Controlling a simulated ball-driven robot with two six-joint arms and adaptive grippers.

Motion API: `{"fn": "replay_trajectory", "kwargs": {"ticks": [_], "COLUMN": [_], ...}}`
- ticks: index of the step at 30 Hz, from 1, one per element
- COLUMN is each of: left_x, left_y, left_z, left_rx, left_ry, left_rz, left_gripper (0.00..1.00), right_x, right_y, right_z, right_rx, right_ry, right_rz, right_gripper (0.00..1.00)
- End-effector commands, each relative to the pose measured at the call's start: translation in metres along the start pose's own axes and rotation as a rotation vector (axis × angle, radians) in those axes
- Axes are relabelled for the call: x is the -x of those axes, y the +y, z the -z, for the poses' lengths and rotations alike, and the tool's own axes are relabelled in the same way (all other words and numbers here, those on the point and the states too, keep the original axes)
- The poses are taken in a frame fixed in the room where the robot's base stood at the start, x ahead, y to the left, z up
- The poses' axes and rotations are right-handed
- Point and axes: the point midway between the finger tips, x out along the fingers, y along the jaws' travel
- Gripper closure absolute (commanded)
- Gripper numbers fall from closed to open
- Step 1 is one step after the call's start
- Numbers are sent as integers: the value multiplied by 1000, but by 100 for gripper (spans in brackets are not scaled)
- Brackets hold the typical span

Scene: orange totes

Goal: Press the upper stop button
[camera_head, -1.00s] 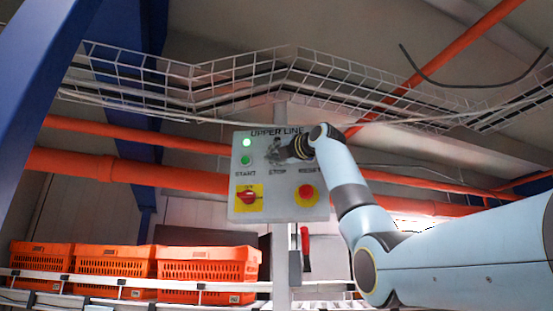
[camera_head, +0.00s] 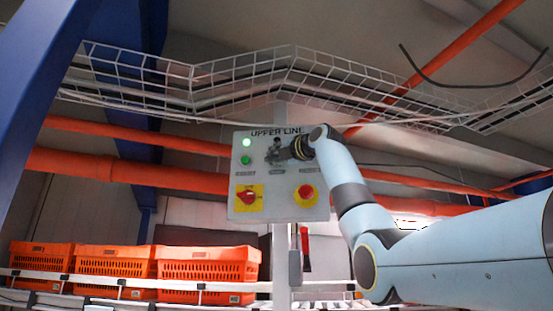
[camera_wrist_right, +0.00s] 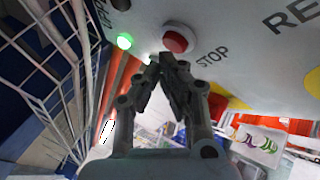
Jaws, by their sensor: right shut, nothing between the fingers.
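A grey control panel (camera_head: 280,207) marked UPPER LINE hangs ahead on a post. The red stop button (camera_wrist_right: 177,39), with STOP printed beside it, shows in the right wrist view. In the head view my gripper hides that button. My right gripper (camera_head: 271,154) is in front of the panel's upper middle, and its arm comes in from the right. In the right wrist view the shut, empty fingertips (camera_wrist_right: 160,62) are close to the stop button's edge. I cannot tell whether they touch. My left gripper is not in view.
The panel has a lit green lamp (camera_head: 247,142), a green start button (camera_head: 245,159), a red rotary switch on yellow (camera_head: 249,197) and a red emergency knob on yellow (camera_head: 305,194). A wire cable tray (camera_head: 230,75) runs above. Orange totes (camera_head: 207,268) stand at lower left.

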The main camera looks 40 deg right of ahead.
Motion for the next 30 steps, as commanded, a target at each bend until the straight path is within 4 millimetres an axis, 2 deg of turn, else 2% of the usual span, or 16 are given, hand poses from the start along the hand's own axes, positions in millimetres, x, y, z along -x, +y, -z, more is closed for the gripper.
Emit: {"fn": "replay_trajectory", "kwargs": {"ticks": [30], "left_x": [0], "left_y": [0], "left_z": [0], "left_rx": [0], "left_ry": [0], "left_rz": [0], "left_gripper": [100], "right_x": [-6], "right_y": [-4], "right_z": [-5], "right_rx": [0], "right_ry": [-1], "right_rz": [0], "right_gripper": [100]}}
